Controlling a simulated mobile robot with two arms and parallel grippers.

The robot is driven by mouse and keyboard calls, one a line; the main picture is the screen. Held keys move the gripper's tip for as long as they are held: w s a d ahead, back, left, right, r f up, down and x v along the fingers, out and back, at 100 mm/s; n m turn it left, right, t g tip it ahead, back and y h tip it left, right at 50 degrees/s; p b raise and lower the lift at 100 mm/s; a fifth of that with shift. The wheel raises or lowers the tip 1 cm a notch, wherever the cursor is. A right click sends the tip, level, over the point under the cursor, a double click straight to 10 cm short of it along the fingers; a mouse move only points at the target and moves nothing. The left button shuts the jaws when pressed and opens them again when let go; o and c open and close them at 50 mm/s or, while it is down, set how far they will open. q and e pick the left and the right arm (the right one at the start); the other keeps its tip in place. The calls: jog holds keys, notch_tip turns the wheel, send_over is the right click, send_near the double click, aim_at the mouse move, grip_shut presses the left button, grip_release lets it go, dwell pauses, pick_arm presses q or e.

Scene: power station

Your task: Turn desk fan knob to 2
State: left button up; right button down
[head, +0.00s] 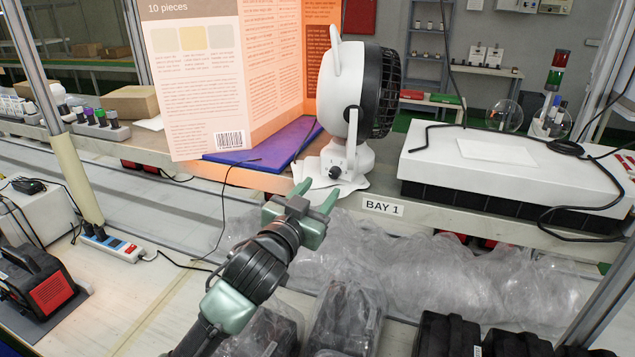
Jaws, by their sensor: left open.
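A white desk fan (343,95) with a black grille stands on the shelf ledge, its grille facing right. Its small black knob (335,172) is low on the white base. The knob's setting is too small to read. My left gripper (315,190) is open, with its green fingers just in front of and below the fan base. The knob lies a little beyond the fingertips, and I see nothing between them. My right gripper is not in view.
Clear plastic wrap (450,280) and black packs lie below the ledge. A cable hangs at left.

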aim_at(333, 175)
pick_arm(q)
jog(key=x, duration=0.2)
jog(key=p+x, duration=0.1)
jog(key=x, duration=0.1)
jog(key=shift+s+d+r, duration=0.1)
jog(key=shift+d+r, duration=0.1)
jog(key=shift+f+x, duration=0.25)
jog(key=shift+x, duration=0.85)
jog(key=shift+a, duration=0.2)
jog(key=c, duration=0.9)
grip_shut()
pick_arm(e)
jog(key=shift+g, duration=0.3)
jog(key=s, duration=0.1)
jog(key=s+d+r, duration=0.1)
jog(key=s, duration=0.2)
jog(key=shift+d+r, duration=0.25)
